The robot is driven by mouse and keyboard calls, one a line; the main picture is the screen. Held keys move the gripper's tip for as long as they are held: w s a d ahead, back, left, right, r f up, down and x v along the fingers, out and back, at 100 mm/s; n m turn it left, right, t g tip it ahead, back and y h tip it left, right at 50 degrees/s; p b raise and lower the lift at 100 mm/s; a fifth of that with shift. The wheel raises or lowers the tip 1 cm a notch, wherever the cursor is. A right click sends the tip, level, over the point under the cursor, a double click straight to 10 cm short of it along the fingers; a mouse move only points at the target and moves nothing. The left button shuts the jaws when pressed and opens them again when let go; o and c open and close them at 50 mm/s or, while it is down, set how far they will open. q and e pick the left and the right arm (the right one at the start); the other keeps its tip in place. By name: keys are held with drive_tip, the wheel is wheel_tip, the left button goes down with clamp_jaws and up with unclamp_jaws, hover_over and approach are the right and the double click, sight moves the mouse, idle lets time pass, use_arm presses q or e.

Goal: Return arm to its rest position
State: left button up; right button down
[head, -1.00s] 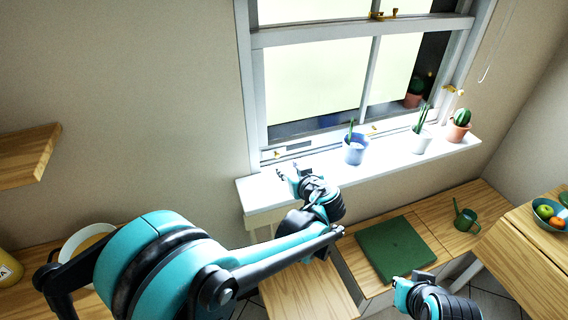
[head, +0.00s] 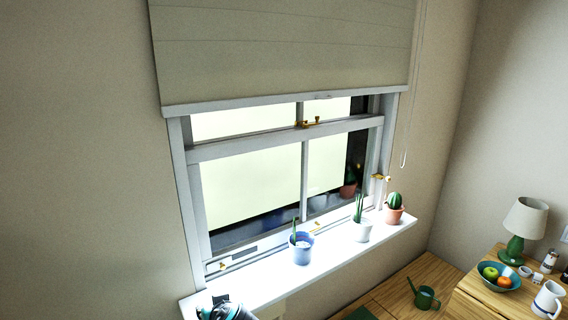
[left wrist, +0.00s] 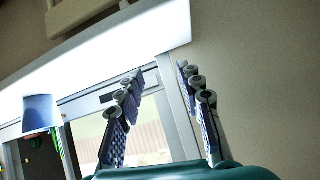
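My left gripper (head: 220,300) shows only in part at the bottom edge of the head view, close to the left end of the white windowsill (head: 262,292). In the left wrist view my left gripper (left wrist: 159,73) has its two fingers spread apart with nothing between them. The window frame and white sill (left wrist: 110,55) lie beyond the fingers there. My right arm and gripper are not in the head view.
On the sill stand a blue pot (head: 301,250), a white pot (head: 361,232) and a terracotta cactus pot (head: 394,215). The blue pot (left wrist: 41,113) also shows in the left wrist view. A green watering can (head: 426,299) is at lower right, near a fruit bowl (head: 498,277).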

use_arm(q)
drive_tip(key=s+f+m+h, duration=0.2)
drive_tip(key=s, duration=0.7)
drive_tip(key=s+f+m+g+h, duration=0.1)
drive_tip(key=s+f+m+h, duration=0.1)
drive_tip(key=s, duration=0.6)
drive_tip(key=shift+s+d+m+g+h, duration=0.35)
drive_tip(key=shift+d+h, duration=0.1)
drive_tip(key=shift+h, duration=0.35)
